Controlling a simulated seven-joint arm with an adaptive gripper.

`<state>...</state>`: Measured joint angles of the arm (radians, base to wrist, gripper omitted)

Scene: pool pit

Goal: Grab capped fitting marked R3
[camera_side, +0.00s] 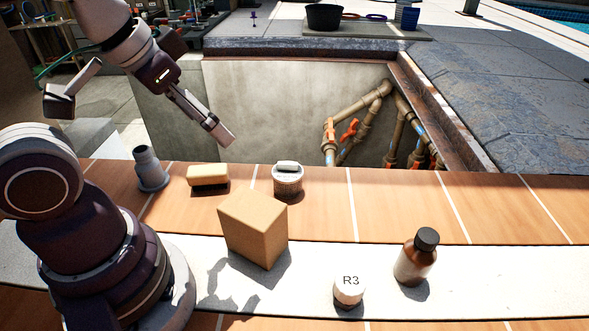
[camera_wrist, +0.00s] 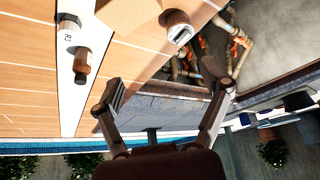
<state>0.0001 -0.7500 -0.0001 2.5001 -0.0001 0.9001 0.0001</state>
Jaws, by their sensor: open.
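The capped fitting marked R3 (camera_side: 348,293) stands on the white strip at the front of the bench in the side view. It has a white top labelled R3 and a pale brownish body. It also shows at the upper left of the wrist view (camera_wrist: 69,39), beside the brown bottle. My gripper (camera_side: 222,137) is raised over the pit's near edge at the upper left, well apart from the fitting. In the wrist view my gripper (camera_wrist: 163,84) has its two fingers spread wide with nothing between them.
A brown bottle (camera_side: 414,262) with a black cap stands right of the fitting. A cardboard box (camera_side: 252,227) stands to its left. Behind are a white-lidded jar (camera_side: 287,180), a tan block (camera_side: 207,174) and a grey fitting (camera_side: 149,170). The open pit holds pipes (camera_side: 357,109).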

